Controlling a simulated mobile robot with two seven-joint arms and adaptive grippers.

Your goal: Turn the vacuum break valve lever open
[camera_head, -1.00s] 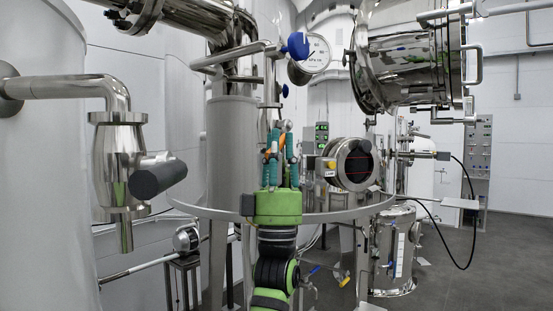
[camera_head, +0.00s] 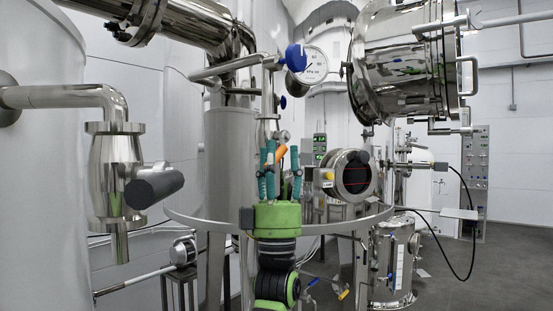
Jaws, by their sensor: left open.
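My left gripper (camera_head: 282,150), with a green body and teal fingers, points up in the middle of the view, fingers apart. A small orange piece (camera_head: 281,154), perhaps the valve lever, shows between and behind the fingertips. Part of it is hidden, and I cannot tell whether the fingers touch it. A steel pipe fitting (camera_head: 268,129) stands just behind the fingers. Above it, a blue handle (camera_head: 296,57) sits beside a round pressure gauge (camera_head: 313,64), clear of the gripper. My right gripper is not in view.
A grey ring rail (camera_head: 345,222) curves around behind my left gripper. A round sight-glass port (camera_head: 354,174) is close on the right. A steel vessel (camera_head: 397,68) hangs at the upper right. A steel trap with a dark handle (camera_head: 153,186) stands at the left.

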